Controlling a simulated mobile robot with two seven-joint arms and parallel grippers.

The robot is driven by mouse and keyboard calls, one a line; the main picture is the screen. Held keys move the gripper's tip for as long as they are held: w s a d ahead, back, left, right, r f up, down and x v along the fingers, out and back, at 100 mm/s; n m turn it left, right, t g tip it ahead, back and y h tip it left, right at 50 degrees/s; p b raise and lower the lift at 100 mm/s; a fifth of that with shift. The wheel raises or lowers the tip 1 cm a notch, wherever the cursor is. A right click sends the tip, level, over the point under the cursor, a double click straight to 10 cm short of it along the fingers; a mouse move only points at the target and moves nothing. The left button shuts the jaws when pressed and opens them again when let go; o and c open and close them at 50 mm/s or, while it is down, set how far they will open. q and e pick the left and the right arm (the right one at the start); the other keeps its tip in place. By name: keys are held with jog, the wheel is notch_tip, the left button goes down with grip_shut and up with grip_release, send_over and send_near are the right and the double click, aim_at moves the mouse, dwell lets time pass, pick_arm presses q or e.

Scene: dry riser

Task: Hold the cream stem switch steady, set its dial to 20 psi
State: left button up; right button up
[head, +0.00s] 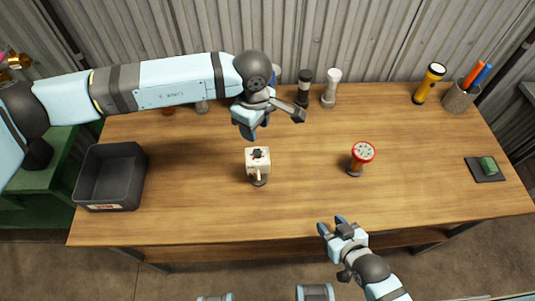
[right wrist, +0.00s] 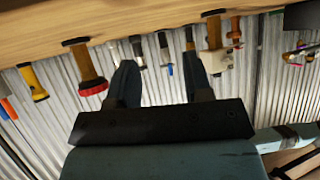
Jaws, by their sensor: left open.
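The cream stem switch (head: 258,165) stands upright near the middle of the wooden table, on a small dark base. A dark dial (head: 258,153) shows on its top; its setting is too small to read. My left gripper (head: 272,119) is open and empty, above and behind the switch and apart from it. My right gripper (head: 331,225) is open and empty at the table's front edge, right of and nearer than the switch. In the right wrist view, the cream switch (right wrist: 219,62) hangs upside down in the picture, partly hidden by a finger.
A red-topped stem (head: 363,153) stands right of the switch. A dark bin (head: 81,184) is at the left. Dark and white stems, a yellow torch (head: 430,82) and a pen cup (head: 459,98) line the back. The front middle is clear.

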jog(key=o, duration=0.9)
jog(key=a+r+y, duration=0.1)
jog(key=a, duration=0.1)
jog(key=w+a+r+t+y, duration=0.1)
jog(key=a+r, duration=0.1)
jog(key=w+a+r+y, duration=0.1)
jog(key=r, duration=0.1)
jog(key=shift+w+a+r+t, duration=0.2)
jog(key=shift+a+t, duration=0.2)
jog(key=w+a+r+m+t+y, duration=0.2)
jog(key=a+r+t, duration=0.1)
jog(key=a+r, duration=0.3)
jog(key=m+g+h, duration=0.3)
send_near(260, 174)
jog(key=x, duration=1)
jog(key=shift+w+a+f, duration=0.1)
jog(key=shift+w+a, duration=0.05)
jog(key=shift+w, duration=0.2)
